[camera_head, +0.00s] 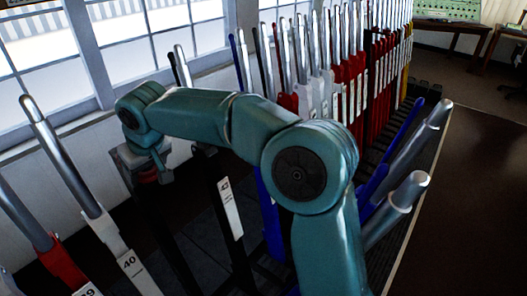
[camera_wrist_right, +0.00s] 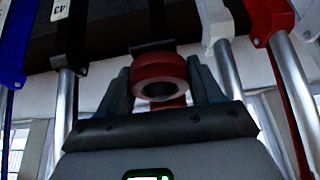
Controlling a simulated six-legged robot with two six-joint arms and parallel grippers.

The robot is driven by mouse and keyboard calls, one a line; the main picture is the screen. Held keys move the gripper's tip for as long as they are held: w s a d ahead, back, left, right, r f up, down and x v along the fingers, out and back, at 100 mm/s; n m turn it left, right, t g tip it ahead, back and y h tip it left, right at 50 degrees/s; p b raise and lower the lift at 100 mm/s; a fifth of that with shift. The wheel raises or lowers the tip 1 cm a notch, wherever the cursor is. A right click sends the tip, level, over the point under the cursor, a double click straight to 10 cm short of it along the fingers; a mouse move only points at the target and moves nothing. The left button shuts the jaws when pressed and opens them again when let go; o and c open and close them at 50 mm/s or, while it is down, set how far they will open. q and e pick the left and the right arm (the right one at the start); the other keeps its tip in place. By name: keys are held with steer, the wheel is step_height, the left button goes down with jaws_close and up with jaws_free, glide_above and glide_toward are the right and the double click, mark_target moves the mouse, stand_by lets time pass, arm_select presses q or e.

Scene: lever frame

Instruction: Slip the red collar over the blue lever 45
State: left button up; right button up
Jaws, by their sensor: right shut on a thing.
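The red collar (camera_wrist_right: 160,65) is a thick ring, held between the two fingers of my right gripper (camera_wrist_right: 161,88) in the right wrist view, its hole facing the camera. A blue lever (camera_wrist_right: 13,45) shows at the left in the right wrist view. My left gripper is out of view.
The black lever with label 43 (camera_head: 230,208) stands just right of the gripper. Lever 40 (camera_head: 124,258) and a red lever (camera_head: 62,268) stand at the lower left. Several tightly spaced levers fill the back. Windows (camera_head: 150,35) line the left wall.

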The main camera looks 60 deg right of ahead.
steer(key=shift+r+p, duration=3.85)
steer(key=shift+r, duration=0.55)
steer(key=shift+s, duration=0.1)
steer(key=shift+f, duration=0.1)
